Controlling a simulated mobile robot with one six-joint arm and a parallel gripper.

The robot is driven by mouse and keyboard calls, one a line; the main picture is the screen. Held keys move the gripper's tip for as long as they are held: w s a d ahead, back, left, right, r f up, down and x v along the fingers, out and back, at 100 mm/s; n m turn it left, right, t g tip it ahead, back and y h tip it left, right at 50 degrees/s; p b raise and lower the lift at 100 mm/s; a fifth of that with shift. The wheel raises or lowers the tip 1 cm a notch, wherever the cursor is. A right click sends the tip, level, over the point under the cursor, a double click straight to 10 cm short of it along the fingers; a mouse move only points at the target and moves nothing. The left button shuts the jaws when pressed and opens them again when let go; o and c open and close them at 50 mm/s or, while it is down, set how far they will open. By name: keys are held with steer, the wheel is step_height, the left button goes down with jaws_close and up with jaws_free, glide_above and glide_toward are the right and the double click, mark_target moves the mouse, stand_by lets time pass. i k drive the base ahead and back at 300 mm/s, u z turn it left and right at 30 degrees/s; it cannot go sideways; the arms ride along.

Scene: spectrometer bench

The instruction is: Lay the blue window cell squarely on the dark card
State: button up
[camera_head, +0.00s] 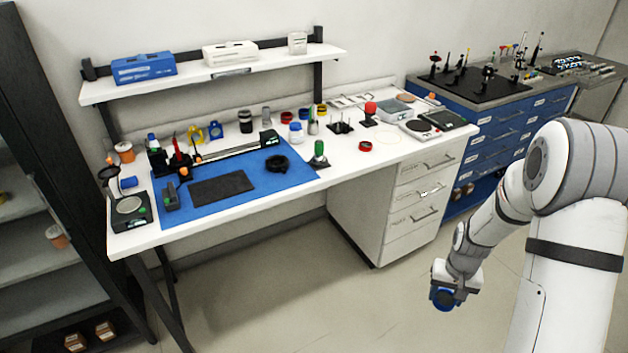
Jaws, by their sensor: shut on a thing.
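The dark card (222,188) lies flat on the blue mat (290,178) at the left part of the white bench. Its top is bare. My gripper (446,292) is at the lower right, in front of the drawers and well away from the card. It is shut on a small round blue thing, which looks like the blue window cell (441,299). The cell hangs below the gripper over the floor; its far side is hidden by the gripper.
A black ring (277,164) and a green-topped piece (319,154) stand right of the card. A dark block (170,196) stands at its left, and a rail with posts (220,150) runs behind. A shelf (215,72) overhangs the bench back. Floor before the bench is clear.

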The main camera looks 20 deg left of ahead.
mark_target(220, 186)
steer(key=z, duration=0.45)
steer(key=i, duration=0.1)
steer(key=u, duration=2.15)
steer(key=i, duration=0.9)
